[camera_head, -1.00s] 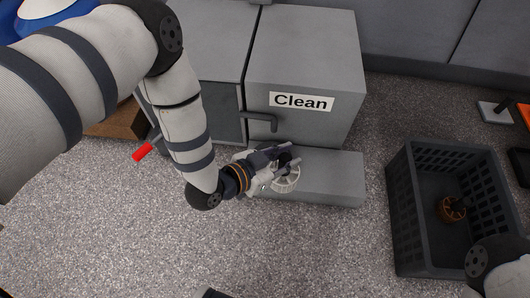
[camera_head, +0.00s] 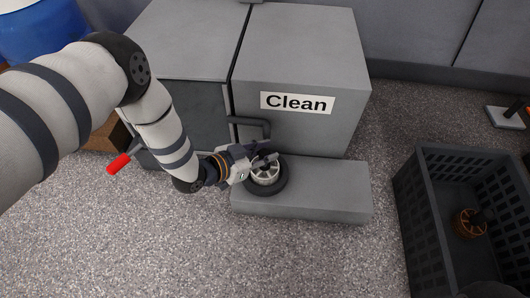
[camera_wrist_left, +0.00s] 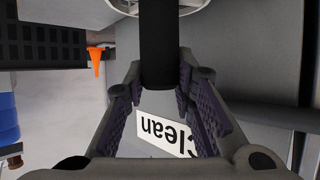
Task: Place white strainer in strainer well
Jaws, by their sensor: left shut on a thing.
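The white strainer (camera_head: 265,174) is a round, spoked piece with a dark stem. My left gripper (camera_head: 266,159) is shut on that stem. In the left wrist view, the black stem (camera_wrist_left: 158,45) stands between the fingers of the left gripper (camera_wrist_left: 165,95), and part of the white rim shows at the top edge. A dark round ring, which looks like the strainer well (camera_head: 282,186), sits on the low grey step. The strainer is over the ring's opening; whether it rests inside or hovers just above cannot be told.
The grey step (camera_head: 330,190) juts out below a grey cabinet with a "Clean" label (camera_head: 297,103) and a handle (camera_head: 250,128) close to my gripper. A dark crate (camera_head: 425,215) with a brown strainer-like piece (camera_head: 470,222) stands at right. The speckled floor in front is clear.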

